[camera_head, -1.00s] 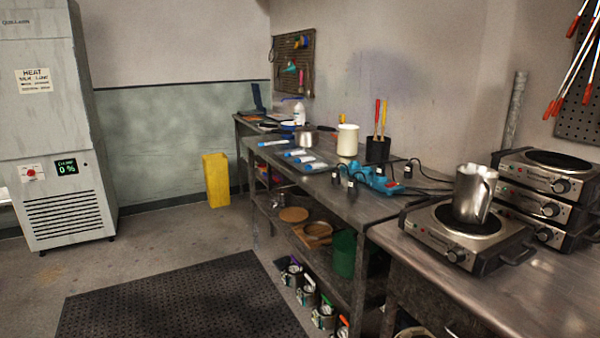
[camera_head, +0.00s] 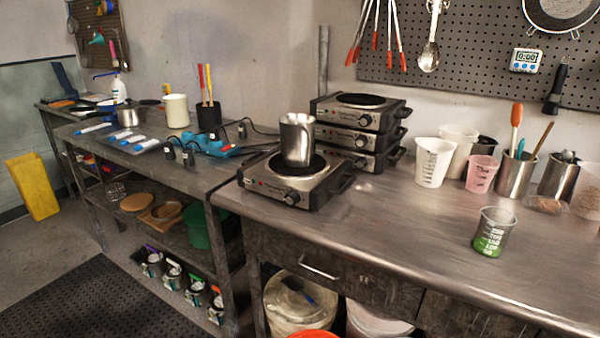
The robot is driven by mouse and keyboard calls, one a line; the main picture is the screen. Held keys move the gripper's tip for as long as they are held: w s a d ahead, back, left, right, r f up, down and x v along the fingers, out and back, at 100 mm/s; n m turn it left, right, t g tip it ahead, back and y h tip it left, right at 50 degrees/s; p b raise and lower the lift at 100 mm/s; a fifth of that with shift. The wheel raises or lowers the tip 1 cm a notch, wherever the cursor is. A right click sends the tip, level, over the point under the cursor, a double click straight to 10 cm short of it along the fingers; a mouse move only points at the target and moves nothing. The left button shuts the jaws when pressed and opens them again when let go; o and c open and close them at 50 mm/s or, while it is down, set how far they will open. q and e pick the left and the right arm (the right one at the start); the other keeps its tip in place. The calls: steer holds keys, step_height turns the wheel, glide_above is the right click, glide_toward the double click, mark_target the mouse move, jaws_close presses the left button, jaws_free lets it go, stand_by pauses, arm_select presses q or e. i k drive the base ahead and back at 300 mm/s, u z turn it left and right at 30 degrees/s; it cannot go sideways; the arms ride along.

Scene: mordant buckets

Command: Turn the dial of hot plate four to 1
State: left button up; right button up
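A hot plate (camera_head: 262,186) stands alone near the left end of the metal counter, with a steel pitcher (camera_head: 297,140) on its burner. Its black dial (camera_head: 292,197) is on the front face; the setting is too small to read. Several more hot plates (camera_head: 360,121) are stacked behind it to the right, each with a black dial, such as the top one's dial (camera_head: 365,120). I cannot tell which of them is number four. Neither of my grippers is in view.
The metal counter (camera_head: 400,215) is clear in the middle. A beaker with green contents (camera_head: 493,232) stands at its right, with a white measuring jug (camera_head: 433,162) and other cups along the wall. Buckets (camera_head: 298,305) stand underneath.

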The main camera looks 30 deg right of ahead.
mark_target(292, 197)
steer(key=z, duration=0.8)
steer(key=i, duration=0.4)
steer(key=u, duration=0.95)
